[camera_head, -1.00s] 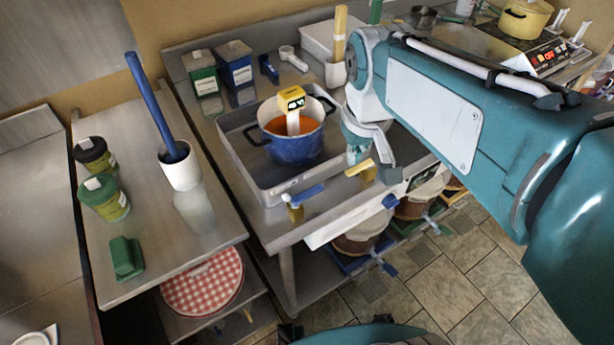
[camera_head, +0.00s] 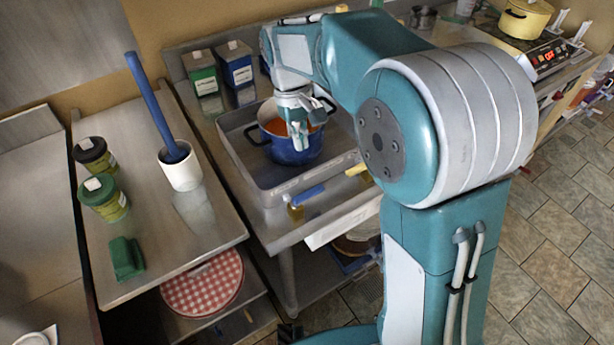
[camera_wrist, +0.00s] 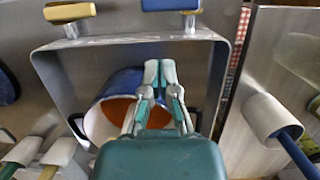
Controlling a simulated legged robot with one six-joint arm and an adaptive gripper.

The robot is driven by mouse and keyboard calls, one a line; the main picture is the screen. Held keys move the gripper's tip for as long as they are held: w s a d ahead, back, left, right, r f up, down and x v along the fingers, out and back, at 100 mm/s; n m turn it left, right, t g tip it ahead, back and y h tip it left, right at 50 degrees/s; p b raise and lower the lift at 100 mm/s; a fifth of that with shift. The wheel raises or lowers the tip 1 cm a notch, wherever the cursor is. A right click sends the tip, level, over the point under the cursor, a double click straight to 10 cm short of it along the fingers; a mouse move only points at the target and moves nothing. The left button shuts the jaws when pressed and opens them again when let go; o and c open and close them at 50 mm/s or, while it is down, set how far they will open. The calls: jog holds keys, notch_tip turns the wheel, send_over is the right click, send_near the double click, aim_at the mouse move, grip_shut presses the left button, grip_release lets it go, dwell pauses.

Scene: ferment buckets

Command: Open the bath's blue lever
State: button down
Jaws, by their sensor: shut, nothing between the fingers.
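The bath (camera_head: 238,165) is a grey metal basin on the steel table. Its blue lever (camera_head: 308,195) sits on a brass valve at the front side, near the left corner. A yellow lever (camera_head: 357,169) is farther right on the same side. The wrist view also shows the blue lever (camera_wrist: 170,5) and the yellow lever (camera_wrist: 69,12) at the top edge, beyond the bath's rim. My gripper (camera_head: 299,146) is shut and empty, above the blue pot (camera_head: 290,154) in the bath. Its closed fingertips (camera_wrist: 160,70) point toward the lever side and are apart from both levers.
Green and blue tins (camera_head: 234,66) stand behind the bath. A red-checked round cloth (camera_head: 203,284) lies on the shelf below. Free room lies before the levers.

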aim_at(307, 179)
jog(key=x, duration=1)
jog(key=shift+d, duration=0.1)
